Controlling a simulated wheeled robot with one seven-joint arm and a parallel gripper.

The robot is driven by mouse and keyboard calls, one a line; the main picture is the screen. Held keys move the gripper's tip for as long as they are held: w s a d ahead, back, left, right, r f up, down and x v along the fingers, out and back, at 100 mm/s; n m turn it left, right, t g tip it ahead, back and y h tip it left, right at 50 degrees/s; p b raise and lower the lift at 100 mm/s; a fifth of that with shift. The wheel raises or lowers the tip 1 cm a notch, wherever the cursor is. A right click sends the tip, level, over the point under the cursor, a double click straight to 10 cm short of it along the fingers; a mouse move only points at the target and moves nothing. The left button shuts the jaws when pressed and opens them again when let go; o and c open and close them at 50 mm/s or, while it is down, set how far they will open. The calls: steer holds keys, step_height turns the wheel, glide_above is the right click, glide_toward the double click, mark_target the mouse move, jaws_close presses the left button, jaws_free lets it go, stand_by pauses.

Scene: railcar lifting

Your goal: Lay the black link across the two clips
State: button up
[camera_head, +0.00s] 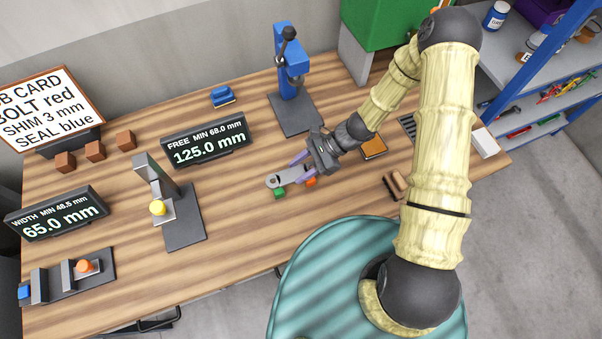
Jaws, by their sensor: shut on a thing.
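A dark grey link (275,181) with a round hole in its left end is at the middle of the table. My gripper (294,168), with purple fingers, comes in from the upper right and is shut on the link. A small green piece (280,193) shows at the link's front edge, and a small orange piece (310,182) shows at its right part. These may be the two clips. I cannot tell whether the link touches them or hovers above, and the gripper hides part of its right end.
A blue press (289,62) stands behind my gripper. A grey stand with a yellow knob (158,208) is to the left. A display reading 125.0 mm (207,143) stands behind the link. A brown pad (373,147) and a brown block (396,185) lie right. The front-middle tabletop is clear.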

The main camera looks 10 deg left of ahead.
step_height(320, 180, down, 3)
steer(key=shift+f+p, duration=0.15)
steer(key=shift+p, duration=0.6)
steer(key=shift+f, duration=0.35)
steer(key=shift+f, duration=0.2)
steer(key=o, duration=1.3)
steer(key=shift+o, duration=0.2)
